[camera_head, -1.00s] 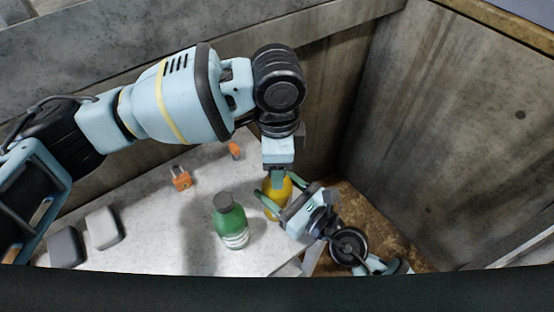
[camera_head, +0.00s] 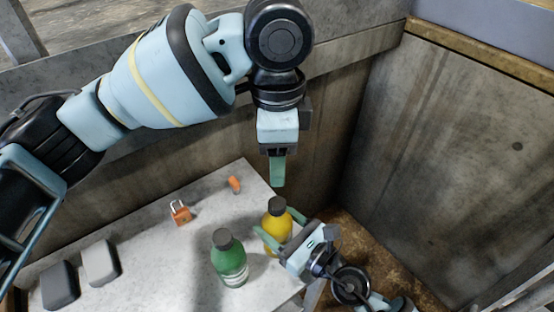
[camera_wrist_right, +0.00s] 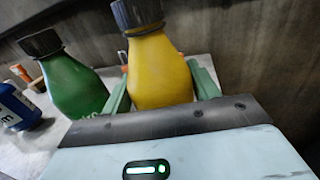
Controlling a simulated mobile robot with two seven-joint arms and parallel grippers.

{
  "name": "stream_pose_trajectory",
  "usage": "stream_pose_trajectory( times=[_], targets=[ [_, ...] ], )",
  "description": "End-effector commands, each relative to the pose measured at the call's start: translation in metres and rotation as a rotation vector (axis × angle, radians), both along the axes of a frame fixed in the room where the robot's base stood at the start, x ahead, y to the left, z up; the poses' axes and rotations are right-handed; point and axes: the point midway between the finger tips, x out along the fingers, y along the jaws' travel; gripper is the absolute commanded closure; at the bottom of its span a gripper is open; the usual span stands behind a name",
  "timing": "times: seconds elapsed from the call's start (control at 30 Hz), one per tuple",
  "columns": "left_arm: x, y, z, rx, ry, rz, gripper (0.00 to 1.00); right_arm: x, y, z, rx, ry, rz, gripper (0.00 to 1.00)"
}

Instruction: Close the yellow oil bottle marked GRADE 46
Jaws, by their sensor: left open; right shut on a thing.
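The yellow bottle (camera_head: 275,228) stands upright near the right end of the grey table, and its dark cap (camera_head: 277,205) sits on its neck. Whether the cap is screwed tight I cannot tell. My right gripper (camera_head: 280,232) is shut around the bottle's body from the right; in the right wrist view its green fingers flank the yellow bottle (camera_wrist_right: 160,72), whose dark cap shows at the top (camera_wrist_right: 137,14). No GRADE 46 marking is readable. My left gripper (camera_head: 278,184) is open, pointing down above the cap, apart from it and empty.
A green bottle (camera_head: 230,262) with a dark cap stands close left of the yellow one. An orange padlock (camera_head: 180,212), a small orange object (camera_head: 234,184) and two grey blocks (camera_head: 100,262) lie further left. A blue bottle (camera_wrist_right: 18,108) shows in the right wrist view. Walls stand behind and right.

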Motion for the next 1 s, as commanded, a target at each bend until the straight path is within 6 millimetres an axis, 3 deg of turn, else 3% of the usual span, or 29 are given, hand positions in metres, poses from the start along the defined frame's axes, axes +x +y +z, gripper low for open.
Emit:
stream_pose_trajectory(
  times=[0.2, 0.23, 0.4, 0.73, 1.0],
  targets=[
    [0.000, 0.000, 0.000, 0.000, 0.000, 0.000, 0.44, 0.000, 0.000, 0.000, 0.000, 0.000, 0.000, 1.00],
    [0.000, 0.000, 0.000, 0.000, 0.000, 0.000, 0.44, 0.000, 0.000, 0.000, 0.000, 0.000, 0.000, 0.36],
    [0.000, 0.000, 0.000, 0.000, 0.000, 0.000, 0.44, 0.000, 0.000, 0.000, 0.000, 0.000, 0.000, 0.15],
    [0.000, 0.000, -0.001, 0.000, 0.002, 0.000, 0.44, -0.003, -0.003, -0.001, -0.001, 0.001, 0.000, 0.15],
    [0.001, 0.000, -0.015, 0.000, 0.020, 0.000, 0.44, -0.029, -0.031, -0.004, -0.002, 0.003, 0.000, 0.15]
  ],
)
